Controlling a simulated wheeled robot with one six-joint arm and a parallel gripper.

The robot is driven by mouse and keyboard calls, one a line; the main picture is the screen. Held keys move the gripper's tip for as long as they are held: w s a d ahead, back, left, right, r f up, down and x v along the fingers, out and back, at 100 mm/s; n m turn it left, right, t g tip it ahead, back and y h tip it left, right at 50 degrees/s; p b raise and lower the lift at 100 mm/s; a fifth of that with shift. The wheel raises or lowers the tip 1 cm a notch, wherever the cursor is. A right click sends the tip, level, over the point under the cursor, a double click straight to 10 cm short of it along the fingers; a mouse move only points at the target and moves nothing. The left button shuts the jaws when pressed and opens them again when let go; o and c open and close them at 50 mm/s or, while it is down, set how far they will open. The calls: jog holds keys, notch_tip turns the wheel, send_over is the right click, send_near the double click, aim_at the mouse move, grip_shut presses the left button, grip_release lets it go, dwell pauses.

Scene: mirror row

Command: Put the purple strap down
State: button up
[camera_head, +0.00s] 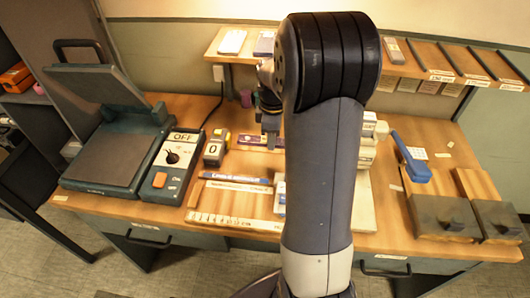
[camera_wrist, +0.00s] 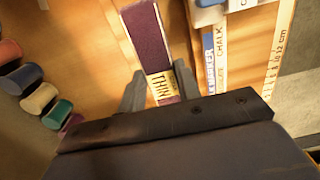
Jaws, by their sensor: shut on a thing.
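The purple strap (camera_wrist: 148,35) is a flat dark purple strip with a pale label that begins "THIN". In the wrist view it runs up from between the two fingers of my gripper (camera_wrist: 160,88), which is shut on it near the label. In the head view my gripper (camera_head: 270,125) is over the desk's middle, left of my arm. The strap (camera_head: 252,141) shows there below the fingers, partly hidden. I cannot tell whether it touches the desk top.
A ruler (camera_head: 235,221), a marker tray (camera_head: 236,187) and a yellow tape measure (camera_head: 214,148) lie nearby. A switch box (camera_head: 170,158) and a dark press (camera_head: 110,155) stand left. A blue handset (camera_head: 411,160) is right. Several coloured spools (camera_wrist: 39,98) line the wrist view's left.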

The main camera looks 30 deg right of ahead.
aim_at(271, 166)
notch_tip(271, 166, down, 10)
jog(key=shift+r, duration=0.15)
dwell(0.3)
jog(key=shift+f, duration=0.2)
jog(key=o, duration=1)
jog(key=shift+r, duration=0.1)
notch_tip(271, 166, up, 12)
jog(key=shift+r, duration=0.15)
